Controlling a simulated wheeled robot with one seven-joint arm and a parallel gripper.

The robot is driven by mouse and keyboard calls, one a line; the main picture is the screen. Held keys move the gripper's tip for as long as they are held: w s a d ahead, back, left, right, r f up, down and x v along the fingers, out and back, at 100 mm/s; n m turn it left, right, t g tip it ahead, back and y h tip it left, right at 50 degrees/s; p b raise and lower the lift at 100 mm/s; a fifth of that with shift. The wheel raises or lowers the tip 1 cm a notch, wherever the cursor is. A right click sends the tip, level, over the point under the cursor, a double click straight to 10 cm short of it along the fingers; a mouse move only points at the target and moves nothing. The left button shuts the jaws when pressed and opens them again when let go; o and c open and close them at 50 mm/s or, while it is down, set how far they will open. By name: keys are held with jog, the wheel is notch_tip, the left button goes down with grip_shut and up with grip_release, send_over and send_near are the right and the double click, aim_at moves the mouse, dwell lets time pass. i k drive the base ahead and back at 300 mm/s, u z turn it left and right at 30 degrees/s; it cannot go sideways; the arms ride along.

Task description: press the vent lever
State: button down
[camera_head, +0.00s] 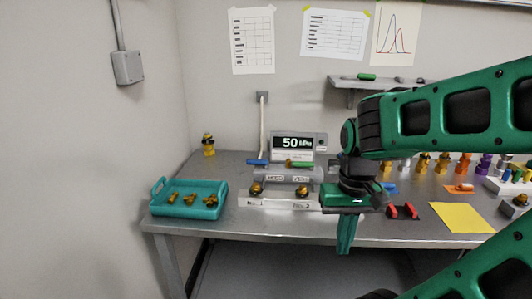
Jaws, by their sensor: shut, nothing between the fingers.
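A grey manifold (288,174) sits on the bench under a display (298,142) reading 50 kPa. A blue lever (257,162) is on its left and a green lever (299,164) on its right. The two labels below them are too small to read surely, so I cannot tell by label which is the vent lever. Both levers look roughly level. My gripper (345,248) points down, shut and empty, to the right of the manifold and nearer the bench's front edge. It appears apart from both levers.
A teal tray (160,207) with several brass fittings stands at the left. A brass-coloured fitting (209,146) stands behind it. A red and black item (404,211) and a yellow sheet (461,218) lie to the right. A shelf (350,82) hangs on the wall.

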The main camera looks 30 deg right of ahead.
aim_at(300, 164)
jog(key=u, duration=1.05)
jog(key=k, duration=0.95)
jog(key=z, duration=1.15)
jog(key=i, duration=1)
jog(key=u, duration=0.05)
